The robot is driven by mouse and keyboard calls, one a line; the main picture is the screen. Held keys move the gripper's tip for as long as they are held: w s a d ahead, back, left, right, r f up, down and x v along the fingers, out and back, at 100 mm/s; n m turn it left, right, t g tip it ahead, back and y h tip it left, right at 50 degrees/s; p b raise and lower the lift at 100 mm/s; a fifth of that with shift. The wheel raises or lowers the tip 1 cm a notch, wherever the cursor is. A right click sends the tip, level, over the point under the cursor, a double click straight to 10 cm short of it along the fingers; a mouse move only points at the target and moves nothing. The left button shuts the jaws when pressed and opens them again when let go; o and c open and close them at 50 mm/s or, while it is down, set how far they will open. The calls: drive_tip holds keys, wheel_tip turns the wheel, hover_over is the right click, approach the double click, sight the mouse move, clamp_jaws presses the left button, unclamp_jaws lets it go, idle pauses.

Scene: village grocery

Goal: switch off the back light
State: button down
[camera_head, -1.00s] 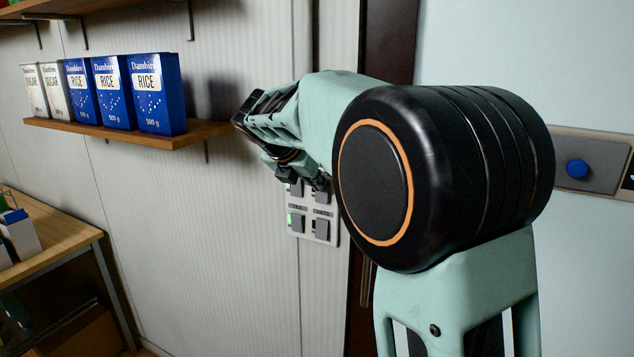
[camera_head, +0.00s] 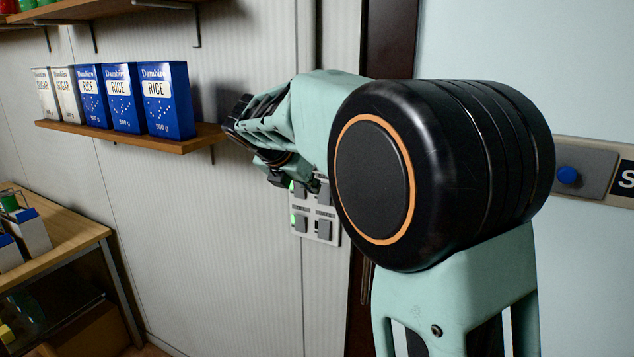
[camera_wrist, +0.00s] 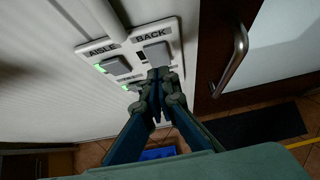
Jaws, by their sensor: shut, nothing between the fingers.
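The switch panel (camera_wrist: 99,47) is a pale plate on the ribbed wall, with several grey switches in two rows. In the wrist view the switch labelled BACK (camera_wrist: 157,53) is at the upper right, beside the AISLE switch (camera_wrist: 118,66). A green lamp glows left of AISLE; no clear green shows beside BACK. My gripper (camera_wrist: 160,74) is shut and empty, its fingertips just below or over the lower edge of the BACK switch. I cannot tell if they touch. In the head view my gripper (camera_head: 292,178) covers the top of the panel (camera_head: 316,239).
A wooden shelf (camera_head: 130,140) with blue rice boxes (camera_head: 168,100) and sugar boxes is left of my gripper. A door handle (camera_wrist: 235,60) is right of the panel. A blue button (camera_head: 568,175) is at far right. A wooden table (camera_head: 65,245) stands lower left.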

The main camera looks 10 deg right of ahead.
drive_tip(key=w+r+v, duration=0.1)
drive_tip(key=v, duration=0.9)
drive_tip(key=shift+d, duration=0.45)
drive_tip(key=shift+r, duration=0.2)
